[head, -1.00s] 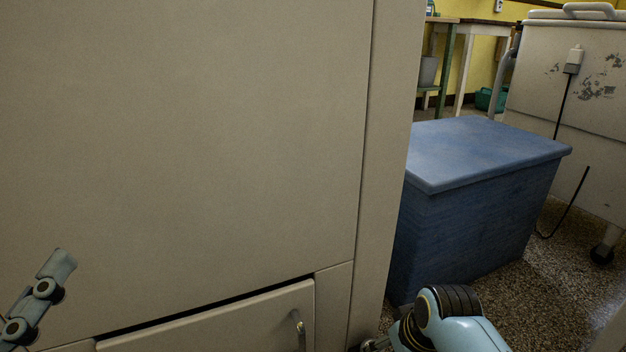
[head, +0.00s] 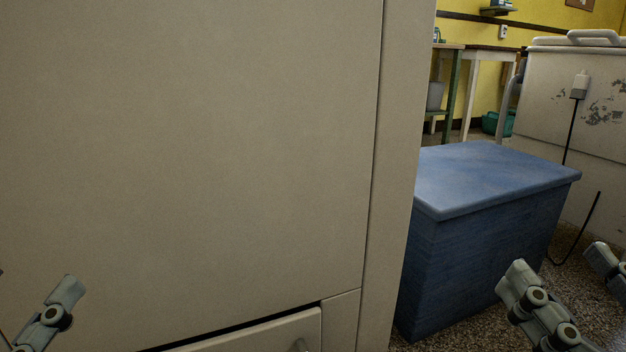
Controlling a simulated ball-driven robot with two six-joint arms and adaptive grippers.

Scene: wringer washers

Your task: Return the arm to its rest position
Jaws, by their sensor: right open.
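My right gripper (head: 556,262) is at the lower right, in front of the blue chest. Its two grey jointed fingers are spread wide apart with nothing between them. My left gripper (head: 60,300) shows only in part at the lower left corner, in front of the large beige cabinet. One of its fingers is clear; the rest is cut off by the picture edge, so its opening cannot be told.
A large beige cabinet (head: 200,150) with a low door (head: 250,338) fills the left and middle. A blue lidded chest (head: 490,180) stands right of it. A worn white washer (head: 560,110) with a hanging cord is behind. Some speckled floor (head: 440,340) is bare.

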